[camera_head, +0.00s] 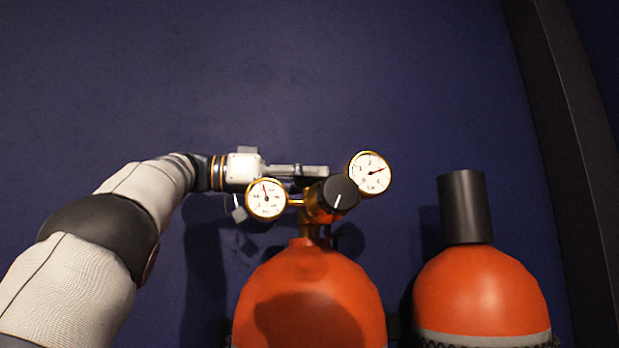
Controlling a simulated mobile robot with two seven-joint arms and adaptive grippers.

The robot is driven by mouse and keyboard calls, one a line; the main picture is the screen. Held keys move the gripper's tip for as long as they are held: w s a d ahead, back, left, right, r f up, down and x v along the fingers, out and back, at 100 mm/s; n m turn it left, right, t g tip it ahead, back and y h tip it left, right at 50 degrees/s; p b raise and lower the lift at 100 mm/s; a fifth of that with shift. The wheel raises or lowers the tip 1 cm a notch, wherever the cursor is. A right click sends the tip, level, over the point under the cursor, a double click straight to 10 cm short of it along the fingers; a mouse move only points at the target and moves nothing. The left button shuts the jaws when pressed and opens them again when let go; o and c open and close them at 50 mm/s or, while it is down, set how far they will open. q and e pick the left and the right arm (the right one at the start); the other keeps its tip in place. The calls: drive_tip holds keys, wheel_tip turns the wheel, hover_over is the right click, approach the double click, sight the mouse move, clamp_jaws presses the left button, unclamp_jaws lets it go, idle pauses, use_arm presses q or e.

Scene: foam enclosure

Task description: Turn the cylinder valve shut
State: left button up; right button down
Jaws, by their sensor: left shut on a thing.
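The orange cylinder (300,285) stands upright at the lower middle of the head view. On its neck is a brass valve assembly with a black round knob (340,193) that bears a white line. A left gauge (266,199) and a right gauge (369,173) with white dials flank the knob. My left gripper (318,172) reaches in from the left, behind the left gauge. It is shut on a part of the valve at the top, behind the black knob. The gripped part is mostly hidden by the fingers and knob. My right gripper is not in view.
A second orange cylinder (482,290) with a black cap (463,205) stands to the right, a small gap away. A dark blue wall (250,70) is close behind. A dark upright frame (575,150) runs down the right side. The space above the valve is free.

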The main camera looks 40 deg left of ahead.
use_arm(q)
drive_tip(key=shift+w+f+m+g+h, duration=0.1)
drive_tip(key=shift+m+g+h, duration=0.2)
drive_tip(key=shift+g+h, duration=0.2)
drive_tip(key=o, duration=1.2)
drive_tip(key=shift+d+t+y, duration=0.1)
drive_tip(key=shift+t+y, duration=0.2)
drive_tip(key=shift+t, duration=0.1)
